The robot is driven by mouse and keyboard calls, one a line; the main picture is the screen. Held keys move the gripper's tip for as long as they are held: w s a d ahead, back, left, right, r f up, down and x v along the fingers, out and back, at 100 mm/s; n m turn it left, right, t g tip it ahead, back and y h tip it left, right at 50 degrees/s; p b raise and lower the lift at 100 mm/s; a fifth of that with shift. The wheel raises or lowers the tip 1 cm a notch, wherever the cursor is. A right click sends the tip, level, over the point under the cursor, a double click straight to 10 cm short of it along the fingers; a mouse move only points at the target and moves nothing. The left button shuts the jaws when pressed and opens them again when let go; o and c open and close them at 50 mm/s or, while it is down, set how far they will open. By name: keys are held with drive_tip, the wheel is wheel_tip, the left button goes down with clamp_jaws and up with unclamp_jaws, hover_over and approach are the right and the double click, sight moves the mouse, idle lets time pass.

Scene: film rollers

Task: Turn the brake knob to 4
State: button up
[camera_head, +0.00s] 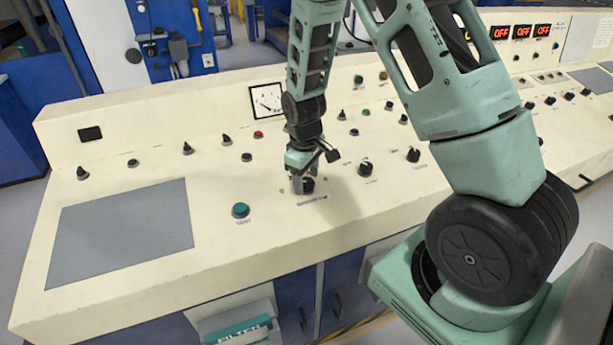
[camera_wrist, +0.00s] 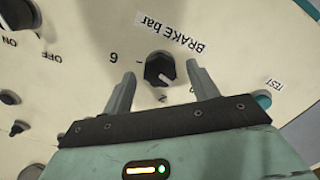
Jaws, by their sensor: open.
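The brake knob (camera_wrist: 158,68) is black with a light pointer line toward the lower right in the wrist view. The label "BRAKE bar" (camera_wrist: 172,32) above it reads upside down. Digits are printed around it; one is at its left and others are below, small and partly hard to read. My gripper (camera_wrist: 161,70) is open, with one finger on each side of the knob; I cannot tell whether they touch it. In the head view my gripper (camera_head: 302,184) points down at the same knob (camera_head: 308,186), which its fingers partly hide.
The sloped cream console (camera_head: 110,250) carries several other knobs, such as one close by (camera_head: 365,168) and another (camera_head: 413,155). A green button (camera_head: 240,210) is left of my gripper. A flat grey panel (camera_head: 120,230) lies farther left.

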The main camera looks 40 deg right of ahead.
drive_tip(key=shift+f, duration=0.3)
drive_tip(key=c, duration=1)
